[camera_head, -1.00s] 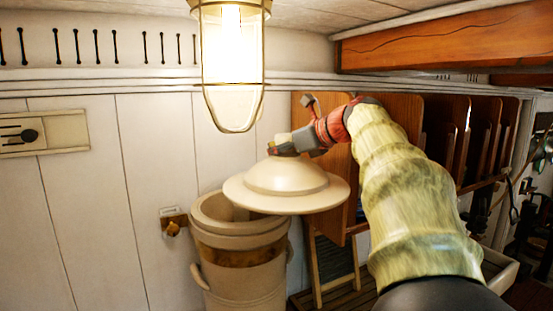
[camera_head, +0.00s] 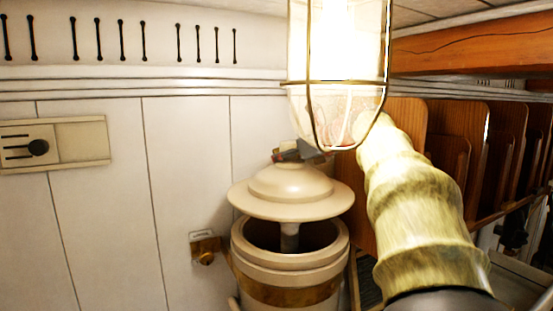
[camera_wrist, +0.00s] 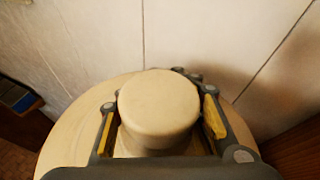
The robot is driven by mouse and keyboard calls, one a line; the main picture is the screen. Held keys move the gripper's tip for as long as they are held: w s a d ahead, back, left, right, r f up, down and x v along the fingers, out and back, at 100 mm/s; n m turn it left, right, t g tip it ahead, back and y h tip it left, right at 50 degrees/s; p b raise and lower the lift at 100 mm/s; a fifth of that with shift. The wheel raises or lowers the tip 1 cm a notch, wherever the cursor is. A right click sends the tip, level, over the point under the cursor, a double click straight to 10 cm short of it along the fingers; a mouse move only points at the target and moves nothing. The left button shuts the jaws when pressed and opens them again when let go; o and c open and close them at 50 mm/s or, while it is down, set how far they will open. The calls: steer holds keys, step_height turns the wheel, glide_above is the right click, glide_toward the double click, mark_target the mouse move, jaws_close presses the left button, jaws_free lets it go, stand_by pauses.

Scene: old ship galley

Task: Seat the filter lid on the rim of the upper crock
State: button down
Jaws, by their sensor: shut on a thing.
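The filter lid (camera_head: 290,190) is a cream, wide-brimmed dome. It hangs above the upper crock (camera_head: 290,262), roughly over its mouth and slightly left of it. A gap shows the crock's dark inside, with a pale upright stem in the middle, under the lid. The lid looks about level. My gripper (camera_head: 297,153) is at the top of the lid, partly hidden by the lamp. In the wrist view, its two yellow-padded fingers (camera_wrist: 160,115) are on either side of the lid's round knob (camera_wrist: 158,105), shut on it.
A caged lamp (camera_head: 338,80) hangs in front of my wrist. A small brass tap fitting (camera_head: 206,248) is on the white plank wall left of the crock. Wooden racks (camera_head: 475,150) stand to the right.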

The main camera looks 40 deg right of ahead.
steer(key=shift+w+f+b, duration=0.1)
steer(key=shift+f+b, duration=0.8)
step_height(320, 180, down, 3)
steer(key=b, duration=0.3)
steer(key=shift+r, duration=0.1)
steer(key=shift+f+b, duration=0.5)
steer(key=shift+f, duration=0.95)
steer(key=shift+f+b, duration=0.5)
steer(key=shift+f, duration=0.65)
steer(key=c, duration=1.4)
jaws_free()
steer(key=shift+f, duration=0.1)
steer(key=shift+o, duration=1.3)
steer(key=shift+d, duration=0.1)
steer(key=shift+o, duration=0.7)
